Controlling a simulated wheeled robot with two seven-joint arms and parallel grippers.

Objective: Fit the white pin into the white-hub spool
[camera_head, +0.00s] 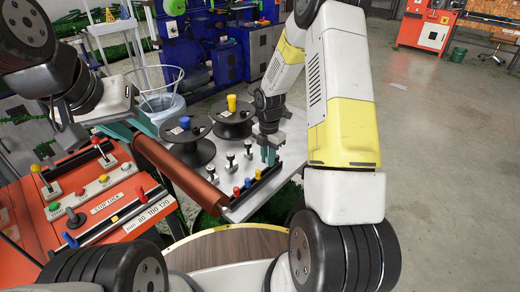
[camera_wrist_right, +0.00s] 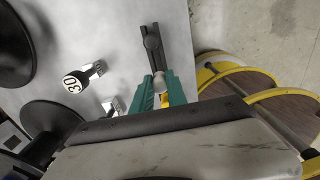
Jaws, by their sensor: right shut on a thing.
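My right gripper (camera_head: 268,155) is over the right part of a black pin rack (camera_head: 255,190) on the grey table. Its teal fingers are shut on the white pin, whose pale round head (camera_wrist_right: 163,76) shows between them in the right wrist view. A yellow pin (camera_wrist_right: 166,101) shows just behind it. Blue and red pins (camera_head: 247,183) stand in the rack to the left. Two black spools stand on the table, one with a blue top (camera_head: 185,122), one with a yellow top (camera_head: 231,102). I cannot make out a white hub.
Several small labelled black-and-silver pieces (camera_head: 230,158) stand between spools and rack. A brown roller (camera_head: 180,172) runs along the table's left edge. An orange control panel (camera_head: 100,205) with levers lies left of it. The rack's right end (camera_wrist_right: 152,45) looks empty.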

